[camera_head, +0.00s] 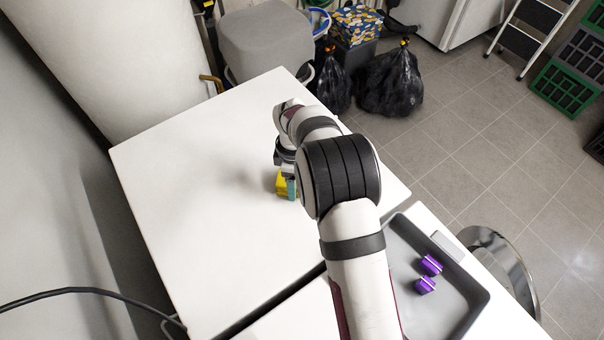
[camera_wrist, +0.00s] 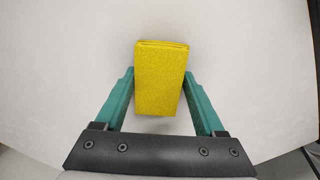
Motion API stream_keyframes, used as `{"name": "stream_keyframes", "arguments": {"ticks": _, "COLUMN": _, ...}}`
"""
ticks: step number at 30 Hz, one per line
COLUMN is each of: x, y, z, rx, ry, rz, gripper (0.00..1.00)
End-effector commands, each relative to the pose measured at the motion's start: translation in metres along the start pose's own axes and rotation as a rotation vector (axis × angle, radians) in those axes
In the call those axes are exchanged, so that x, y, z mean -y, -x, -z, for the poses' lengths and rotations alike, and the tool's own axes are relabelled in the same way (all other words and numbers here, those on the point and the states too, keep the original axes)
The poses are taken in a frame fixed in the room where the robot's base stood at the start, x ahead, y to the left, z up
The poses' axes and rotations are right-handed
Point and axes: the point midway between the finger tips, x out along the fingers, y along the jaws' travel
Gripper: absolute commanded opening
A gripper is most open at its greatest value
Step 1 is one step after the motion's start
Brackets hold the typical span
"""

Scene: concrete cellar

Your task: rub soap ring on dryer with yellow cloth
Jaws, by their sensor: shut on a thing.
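The yellow cloth (camera_wrist: 161,80) is a folded block held between the two teal fingers of my gripper (camera_wrist: 160,100) in the wrist view. In the head view the cloth (camera_head: 282,184) shows beside my gripper (camera_head: 290,188), low over the white dryer top (camera_head: 190,190). I cannot tell whether the cloth touches the surface. No clear soap ring shows; only faint grey shading lies near the cloth, and my arm hides part of the top.
A grey tray (camera_head: 402,285) with two purple items (camera_head: 430,265) lies at the lower right. A gap separates the dryer top from the front surface. Black bags (camera_head: 392,82) and a grey bin stand behind. The dryer top's left part is clear.

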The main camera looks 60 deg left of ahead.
Motion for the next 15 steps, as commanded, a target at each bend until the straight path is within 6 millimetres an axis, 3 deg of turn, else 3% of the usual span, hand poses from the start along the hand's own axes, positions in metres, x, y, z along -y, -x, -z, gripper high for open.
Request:
{"name": "stream_keyframes", "arguments": {"ticks": 3, "x": -0.002, "y": 0.02, "z": 0.0, "rx": -0.002, "ry": -0.001, "rz": -0.005, "gripper": 0.11}}
{"name": "stream_keyframes", "arguments": {"ticks": 15, "x": -0.001, "y": 0.056, "z": -0.001, "rx": -0.002, "ry": -0.001, "rz": -0.004, "gripper": 0.11}}
